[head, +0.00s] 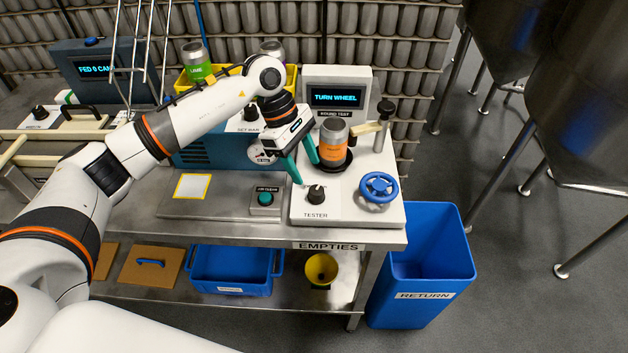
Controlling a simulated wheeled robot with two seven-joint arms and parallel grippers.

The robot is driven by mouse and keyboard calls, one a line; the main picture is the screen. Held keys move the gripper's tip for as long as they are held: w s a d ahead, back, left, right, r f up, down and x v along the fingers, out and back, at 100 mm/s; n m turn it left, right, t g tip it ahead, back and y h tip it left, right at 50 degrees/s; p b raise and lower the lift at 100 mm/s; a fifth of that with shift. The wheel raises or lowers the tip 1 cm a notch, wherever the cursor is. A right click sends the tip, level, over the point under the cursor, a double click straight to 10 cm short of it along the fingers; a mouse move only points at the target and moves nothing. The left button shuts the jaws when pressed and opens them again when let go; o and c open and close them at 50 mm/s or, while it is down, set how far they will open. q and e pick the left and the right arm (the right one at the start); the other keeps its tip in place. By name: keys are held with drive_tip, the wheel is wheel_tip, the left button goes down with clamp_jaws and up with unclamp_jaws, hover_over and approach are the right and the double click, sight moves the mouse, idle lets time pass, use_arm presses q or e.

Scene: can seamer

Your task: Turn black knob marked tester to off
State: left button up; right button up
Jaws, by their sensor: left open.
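The black tester knob (316,194) sits on a white plate marked TESTER, at the front left of the white tester (346,215). My left gripper (306,174) hangs just above and behind the knob, with its green fingers apart and nothing between them. Its fingertips look clear of the knob. The tester's screen (337,97) reads TURN WHEEL. An orange-labelled can (333,143) stands on the tester's round black base, close to the right finger. The knob's pointer direction is too small to tell. My right gripper is not in view.
A blue handwheel (379,188) is right of the knob. A green button box (266,200) is to its left. A blue RETURN bin (425,265) stands on the floor at right. The steel bench front is mostly clear.

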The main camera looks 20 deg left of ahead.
sight(316, 190)
use_arm(q)
drive_tip(key=p+x, duration=0.1)
drive_tip(key=x, duration=0.5)
drive_tip(key=shift+d+f, duration=0.15)
drive_tip(key=shift+f, duration=0.15)
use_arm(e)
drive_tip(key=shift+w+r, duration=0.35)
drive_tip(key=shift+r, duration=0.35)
use_arm(q)
drive_tip(key=c, duration=1)
drive_tip(key=shift+o, duration=0.2)
